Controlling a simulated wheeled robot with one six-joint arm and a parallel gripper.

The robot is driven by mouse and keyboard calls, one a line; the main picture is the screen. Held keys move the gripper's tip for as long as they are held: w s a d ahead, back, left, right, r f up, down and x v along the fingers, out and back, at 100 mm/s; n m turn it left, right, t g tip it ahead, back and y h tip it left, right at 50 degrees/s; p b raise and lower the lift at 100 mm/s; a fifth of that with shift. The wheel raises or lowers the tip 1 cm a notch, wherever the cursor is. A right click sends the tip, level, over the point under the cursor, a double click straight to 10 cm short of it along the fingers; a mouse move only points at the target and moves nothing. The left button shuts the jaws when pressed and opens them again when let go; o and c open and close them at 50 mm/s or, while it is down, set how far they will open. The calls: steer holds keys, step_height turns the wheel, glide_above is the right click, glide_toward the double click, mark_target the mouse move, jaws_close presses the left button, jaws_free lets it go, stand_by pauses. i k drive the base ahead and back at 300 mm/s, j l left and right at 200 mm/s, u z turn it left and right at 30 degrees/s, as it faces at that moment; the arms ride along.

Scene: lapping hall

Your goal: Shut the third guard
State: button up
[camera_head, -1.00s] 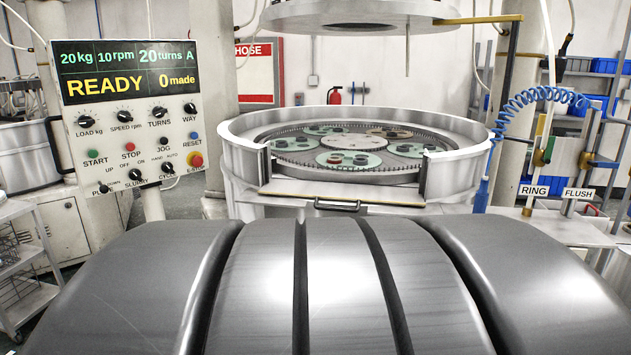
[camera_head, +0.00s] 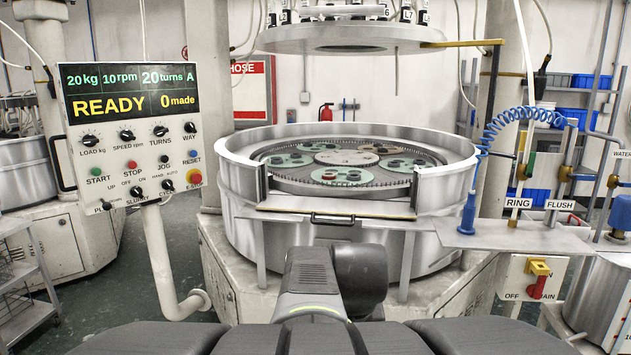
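A round pale lapping machine (camera_head: 238,190) stands ahead, with a gap in the front of its rim wall. Across the gap, a flat guard panel (camera_head: 290,206) with a dark bar handle (camera_head: 340,219) is folded down and sticks out toward me. No number shows on it, so I cannot tell whether it is the third guard. Inside the rim lie several green carriers (camera_head: 345,176) with dark round pieces. My dark arm links fill the bottom middle and cover part of the machine's base. No gripper fingers show.
A control panel (camera_head: 135,140) on a post reads READY, 0 made. An upper plate (camera_head: 350,38) hangs above the machine. At right are a shelf (camera_head: 480,236) with RING and FLUSH labels, a blue coiled hose (camera_head: 500,125) and a yellow-red switch box (camera_head: 534,280). Green floor shows at left.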

mark_target(313, 204)
steer(key=i+j+z, duration=0.15)
steer(key=i, duration=0.35)
steer(key=i+j+z, duration=0.15)
steer(key=i, duration=0.4)
